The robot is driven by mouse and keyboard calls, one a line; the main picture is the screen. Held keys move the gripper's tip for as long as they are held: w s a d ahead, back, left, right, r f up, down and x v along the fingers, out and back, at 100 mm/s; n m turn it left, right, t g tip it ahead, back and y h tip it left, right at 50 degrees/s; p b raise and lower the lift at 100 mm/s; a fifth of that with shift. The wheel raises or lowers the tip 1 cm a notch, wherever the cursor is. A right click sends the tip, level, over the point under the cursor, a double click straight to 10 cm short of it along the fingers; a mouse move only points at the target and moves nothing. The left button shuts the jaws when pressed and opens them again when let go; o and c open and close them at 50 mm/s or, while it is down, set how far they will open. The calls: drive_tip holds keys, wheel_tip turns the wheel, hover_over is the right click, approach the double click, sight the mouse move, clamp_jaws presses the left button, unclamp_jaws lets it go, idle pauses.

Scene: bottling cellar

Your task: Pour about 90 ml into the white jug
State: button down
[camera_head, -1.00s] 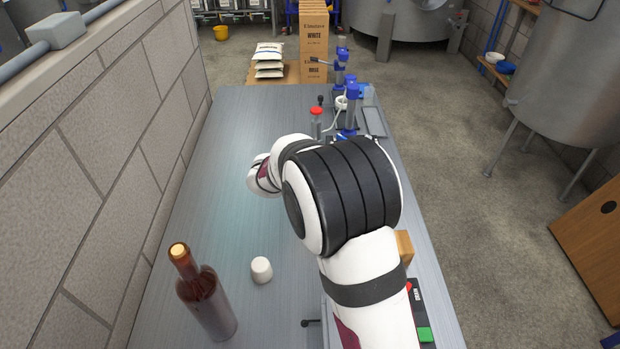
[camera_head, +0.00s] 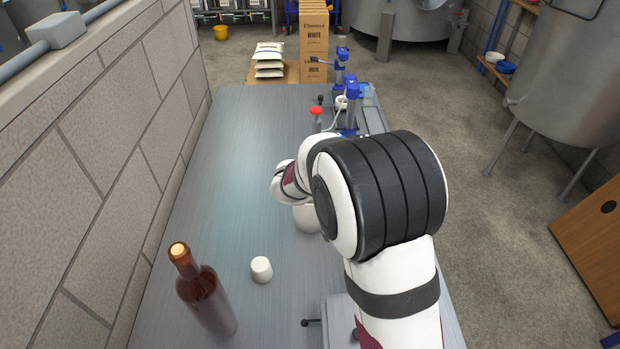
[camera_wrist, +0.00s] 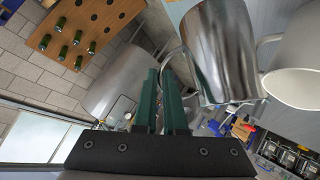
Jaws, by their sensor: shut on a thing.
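My gripper (camera_wrist: 166,105) shows its green fingers in the wrist view, closed on the handle side of a shiny steel jug (camera_wrist: 222,50). I cannot tell how far the steel jug is tilted, and no liquid shows. The white jug (camera_wrist: 300,65) is beside the steel jug at the right edge of the wrist view, with its handle side toward it. In the head view, part of the white jug (camera_head: 305,219) shows below my wrist, on the bench. My arm hides the gripper and steel jug in that view.
On the steel bench (camera_head: 215,180), a dark wine bottle (camera_head: 205,300) stands at the front left, with a small white object (camera_head: 261,269) beside it. A red-topped item (camera_head: 316,112) and blue-grey bench equipment (camera_head: 351,105) stand farther back. The bench's left middle is clear.

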drive_tip(key=s+d+f+y, duration=0.1)
drive_tip(key=f, duration=0.1)
drive_tip(key=d+f+m+t+y+p, duration=0.1)
drive_tip(key=d+y, duration=0.1)
drive_tip(key=s+d+f+m+y+p, duration=0.1)
drive_tip(key=d+f, duration=0.1)
drive_tip(key=shift+s+d+f+t+y, duration=0.1)
drive_tip(key=shift+s+f+t+y, duration=0.2)
drive_tip(key=shift+d+f+t+y+p, duration=0.1)
drive_tip(key=shift+d+t+y+p, duration=0.25)
drive_tip(key=shift+p, duration=0.3)
